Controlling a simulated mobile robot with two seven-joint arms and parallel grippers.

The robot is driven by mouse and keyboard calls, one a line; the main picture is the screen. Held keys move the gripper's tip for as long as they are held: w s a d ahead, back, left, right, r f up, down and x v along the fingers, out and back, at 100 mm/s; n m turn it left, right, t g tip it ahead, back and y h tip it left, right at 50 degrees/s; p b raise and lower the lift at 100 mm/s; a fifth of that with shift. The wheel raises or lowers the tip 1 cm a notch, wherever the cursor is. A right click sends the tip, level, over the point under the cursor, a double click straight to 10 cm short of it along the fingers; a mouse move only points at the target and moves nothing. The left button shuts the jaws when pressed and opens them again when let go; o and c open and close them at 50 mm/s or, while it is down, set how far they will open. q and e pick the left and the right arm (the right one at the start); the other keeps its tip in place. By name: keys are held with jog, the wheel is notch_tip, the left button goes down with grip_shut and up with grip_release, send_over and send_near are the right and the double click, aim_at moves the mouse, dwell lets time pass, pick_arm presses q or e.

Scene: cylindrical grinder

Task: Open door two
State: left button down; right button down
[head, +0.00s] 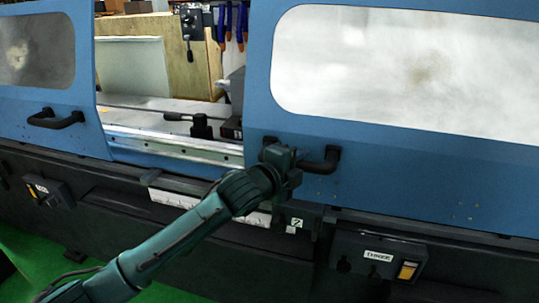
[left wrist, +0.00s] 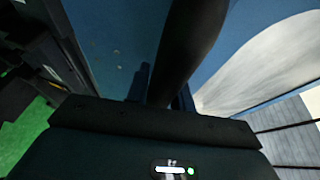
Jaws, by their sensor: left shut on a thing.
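A blue sliding door (head: 400,175) with a large, cloudy window fills the right of the head view. Its black handle (head: 318,167) is near its lower left corner. My left gripper (head: 285,160) is at the left part of this handle and shut on it, with my arm coming up from the lower left. In the left wrist view the handle (left wrist: 187,45) is a dark bar running up from between my fingers (left wrist: 165,88). A second blue door (head: 85,100), with its own black handle (head: 55,119), is at the left. My right gripper is not in view.
A gap between the doors shows the machine inside, with a metal rail (head: 170,143) and a black lever (head: 190,120). Below the doors are a dark ledge, a labelled switch box (head: 378,257) and another box (head: 48,190). The floor (head: 30,245) is green.

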pick_arm(q)
jog(key=b, duration=0.2)
send_near(390, 177)
notch_tip(390, 177, up, 2)
jog(key=w+d, duration=0.2)
jog(key=shift+d+r, duration=0.2)
jog(key=shift+d, duration=0.3)
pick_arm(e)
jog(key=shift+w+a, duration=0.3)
pick_arm(q)
jog(key=c, duration=1.6)
grip_release()
jog(key=o, duration=0.4)
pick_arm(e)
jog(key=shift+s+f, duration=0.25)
pick_arm(q)
jog(key=shift+r, duration=0.1)
